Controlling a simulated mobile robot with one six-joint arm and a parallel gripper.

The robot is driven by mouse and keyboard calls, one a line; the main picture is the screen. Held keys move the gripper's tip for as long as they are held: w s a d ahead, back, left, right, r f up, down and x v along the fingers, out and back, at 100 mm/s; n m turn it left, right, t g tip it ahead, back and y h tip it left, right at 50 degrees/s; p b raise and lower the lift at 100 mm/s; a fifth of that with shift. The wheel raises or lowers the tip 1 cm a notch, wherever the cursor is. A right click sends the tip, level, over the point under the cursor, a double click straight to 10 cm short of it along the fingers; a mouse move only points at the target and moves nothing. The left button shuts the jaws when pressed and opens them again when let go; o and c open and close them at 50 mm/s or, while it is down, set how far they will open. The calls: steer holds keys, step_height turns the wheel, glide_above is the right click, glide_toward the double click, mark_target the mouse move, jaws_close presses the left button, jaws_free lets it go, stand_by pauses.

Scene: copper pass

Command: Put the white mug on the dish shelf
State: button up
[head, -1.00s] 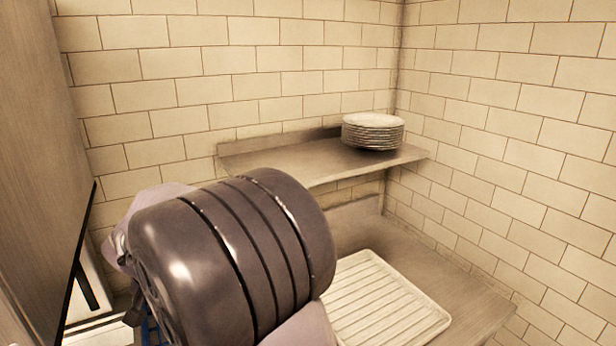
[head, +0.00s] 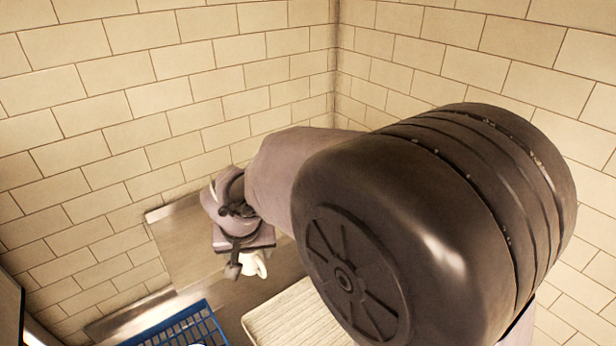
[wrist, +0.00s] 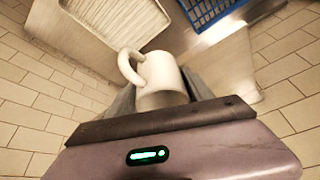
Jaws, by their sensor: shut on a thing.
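The white mug (head: 252,265) is between the fingers of my gripper (head: 240,265), which is shut on it. In the wrist view the mug (wrist: 163,80) looks roughly upright, with its handle on the left. My gripper's fingers (wrist: 160,97) are partly hidden behind the wrist housing and mug. The dish shelf (head: 185,245) is the steel ledge on the tiled wall, behind and left of my gripper in the head view. The mug appears in front of the shelf's edge, apart from it. My arm hides the shelf's right part, and the plate stack is not visible now.
A blue rack (head: 180,328) stands on the steel counter (head: 232,308) at the lower left. It also shows in the wrist view (wrist: 210,12). A ribbed white drain tray (head: 295,318) lies right of it. Tiled walls close in the corner. The shelf's visible left part is bare.

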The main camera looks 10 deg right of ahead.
steer(key=w+p, duration=0.1)
steer(key=w, duration=0.4)
steer(key=w+f+p, duration=0.1)
steer(key=w+p, duration=0.1)
steer(key=w, duration=0.3)
steer(key=w+p, duration=0.2)
steer(key=w, duration=0.3)
steer(key=shift+d+f, duration=0.15)
steer(key=shift+d, duration=0.1)
steer(key=shift+w+f, duration=0.25)
step_height(320, 180, down, 3)
steer(key=shift+r+p, duration=0.1)
steer(key=shift+p, duration=0.6)
steer(key=shift+w+f, duration=0.1)
steer(key=shift+f, duration=0.15)
steer(key=shift+f+b, duration=0.2)
steer(key=shift+b, duration=0.2)
steer(key=o, duration=1.6)
steer(key=shift+r, duration=0.1)
